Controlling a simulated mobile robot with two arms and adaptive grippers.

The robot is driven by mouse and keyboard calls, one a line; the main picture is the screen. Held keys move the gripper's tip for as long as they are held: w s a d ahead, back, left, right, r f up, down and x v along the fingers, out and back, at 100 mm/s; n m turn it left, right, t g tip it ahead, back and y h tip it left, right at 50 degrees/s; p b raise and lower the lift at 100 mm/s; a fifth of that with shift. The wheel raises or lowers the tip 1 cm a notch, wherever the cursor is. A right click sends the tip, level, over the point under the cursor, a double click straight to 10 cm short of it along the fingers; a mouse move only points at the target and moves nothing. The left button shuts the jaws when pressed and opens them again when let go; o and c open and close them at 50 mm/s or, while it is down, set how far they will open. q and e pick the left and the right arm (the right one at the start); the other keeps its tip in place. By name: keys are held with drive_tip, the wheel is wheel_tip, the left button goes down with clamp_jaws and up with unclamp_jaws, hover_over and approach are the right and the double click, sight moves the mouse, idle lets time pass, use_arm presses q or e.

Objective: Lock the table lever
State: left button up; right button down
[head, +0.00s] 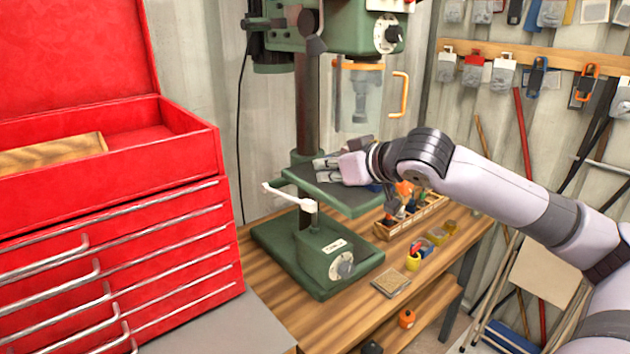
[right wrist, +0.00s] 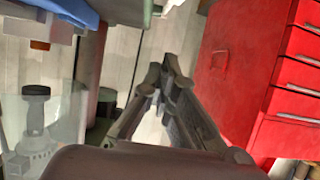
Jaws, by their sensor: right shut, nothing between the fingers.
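The white table lever (head: 288,196) sits at the front left of the green drill press table (head: 345,198), by the column below it. Its arm points left and slightly up in the head view. My right gripper (head: 316,171) is just above the press table, behind and above the lever and apart from it. Its fingers point left and are shut with nothing between them. The fingertips also show in the right wrist view (right wrist: 163,82); I cannot make out the lever there. My left gripper is not in view.
A red tool chest (head: 120,220) stands to the left, lid open. The clear drill guard (head: 357,98) with an orange handle hangs above the table. The press base (head: 318,262) stands on the wooden bench (head: 350,318). A wooden tool holder (head: 412,218) and small items are right of it.

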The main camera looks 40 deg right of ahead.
drive_tip(key=p, duration=0.2)
hover_over(315, 203)
drive_tip(key=shift+w+a+f, duration=0.1)
drive_tip(key=shift+w+f, duration=0.15)
drive_tip(key=shift+f, duration=0.3)
drive_tip(key=shift+w+f, duration=0.2)
drive_tip(key=shift+f, duration=0.35)
drive_tip(key=f, duration=0.2)
drive_tip(key=shift+s+f+b, duration=0.25)
drive_tip(key=shift+f+b, duration=0.1)
drive_tip(key=shift+s+f, duration=0.3)
drive_tip(key=shift+f, duration=0.2)
drive_tip(key=shift+w, duration=0.1)
drive_tip(key=shift+f, duration=0.1)
